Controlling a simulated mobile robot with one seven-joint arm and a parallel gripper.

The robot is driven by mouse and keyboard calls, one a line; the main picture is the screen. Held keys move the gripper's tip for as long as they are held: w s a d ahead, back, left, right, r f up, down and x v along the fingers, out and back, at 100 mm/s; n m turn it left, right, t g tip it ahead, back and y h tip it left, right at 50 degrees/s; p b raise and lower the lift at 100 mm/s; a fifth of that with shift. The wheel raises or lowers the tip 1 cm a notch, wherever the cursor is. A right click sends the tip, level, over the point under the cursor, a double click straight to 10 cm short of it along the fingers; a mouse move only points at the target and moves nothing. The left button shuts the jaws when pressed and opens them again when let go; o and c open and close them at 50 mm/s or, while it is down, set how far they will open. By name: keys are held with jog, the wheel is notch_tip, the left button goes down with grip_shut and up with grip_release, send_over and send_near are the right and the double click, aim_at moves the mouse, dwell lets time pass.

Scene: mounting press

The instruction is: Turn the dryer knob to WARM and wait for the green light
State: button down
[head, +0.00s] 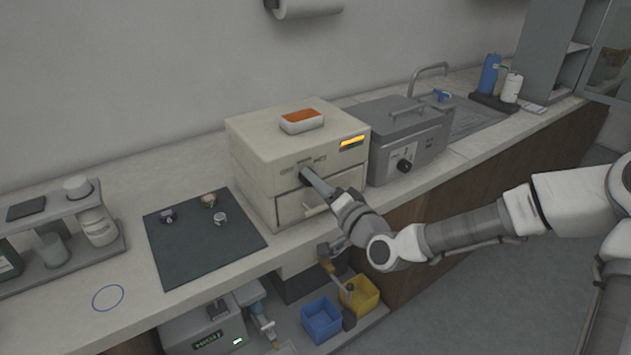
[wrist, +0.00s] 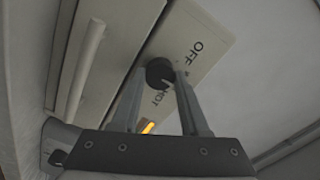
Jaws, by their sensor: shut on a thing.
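The cream dryer (head: 262,160) stands on the counter in the middle of the head view. Its dark round knob (wrist: 158,70) is on the front panel, with OFF and HOT lettering beside it in the wrist view. My gripper (head: 306,175) is at the panel, its two fingers shut on the knob from either side. I cannot read which setting the knob points to, and no WARM label is legible. An amber light (head: 352,142) glows on the dryer's upper right front; it also shows in the wrist view (wrist: 148,127). I see no green light on the dryer.
An orange-topped block (head: 302,121) lies on the dryer. A grey lidded machine (head: 410,135) stands close on its right. A dark mat (head: 190,250) with several small pieces lies left. Blue (head: 321,320) and yellow (head: 361,296) bins sit below.

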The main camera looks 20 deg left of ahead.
dwell(0.3)
jog(key=shift+c, duration=2)
grip_release()
jog(key=p+v, duration=1.1)
jog(key=v, duration=0.6)
jog(key=shift+d+p, duration=0.2)
jog(key=shift+p, duration=0.2)
